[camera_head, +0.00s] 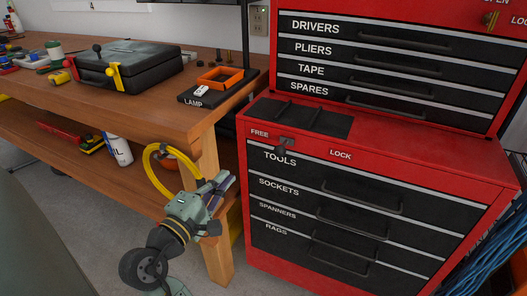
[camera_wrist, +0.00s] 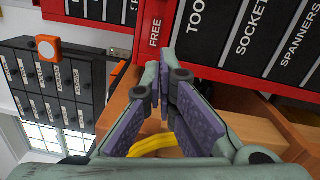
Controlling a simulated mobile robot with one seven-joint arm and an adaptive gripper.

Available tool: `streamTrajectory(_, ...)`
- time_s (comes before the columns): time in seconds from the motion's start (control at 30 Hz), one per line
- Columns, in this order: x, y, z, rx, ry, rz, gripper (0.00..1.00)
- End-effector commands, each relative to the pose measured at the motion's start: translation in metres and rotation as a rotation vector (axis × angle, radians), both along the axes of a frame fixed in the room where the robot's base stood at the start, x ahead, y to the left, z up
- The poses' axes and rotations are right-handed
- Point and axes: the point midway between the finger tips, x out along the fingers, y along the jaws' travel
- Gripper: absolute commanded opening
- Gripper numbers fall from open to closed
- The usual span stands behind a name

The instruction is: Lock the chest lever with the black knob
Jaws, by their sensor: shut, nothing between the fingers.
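The red tool chest (camera_head: 375,160) stands at the right in the head view. Its small lever with a black knob (camera_head: 281,149) sits on the front strip between the FREE and LOCK labels, nearer FREE, with the knob low over the top of the TOOLS drawer. My gripper (camera_head: 226,183) is shut and empty, left of the chest front and below the lever's height, apart from it. In the wrist view my gripper (camera_wrist: 162,78) points toward the chest (camera_wrist: 152,45) near the FREE label. I cannot make out the lever there; the fingers may hide it.
The wooden workbench (camera_head: 160,110) is close at the left, its front leg (camera_head: 213,245) just behind my gripper. On it are a dark case (camera_head: 130,63), an orange tray (camera_head: 220,78) and a LAMP switch plate (camera_head: 195,99). Drawer handles (camera_head: 360,202) project from the chest front.

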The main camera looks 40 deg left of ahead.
Motion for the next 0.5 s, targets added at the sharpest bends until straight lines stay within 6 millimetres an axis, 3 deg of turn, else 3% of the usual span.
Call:
streamTrajectory(0.33,0.003,0.001,0.001,0.002,-0.001,0.0,0.0)
streamTrajectory(0.5,0.024,0.004,0.003,0.002,0.0,-0.002,0.0)
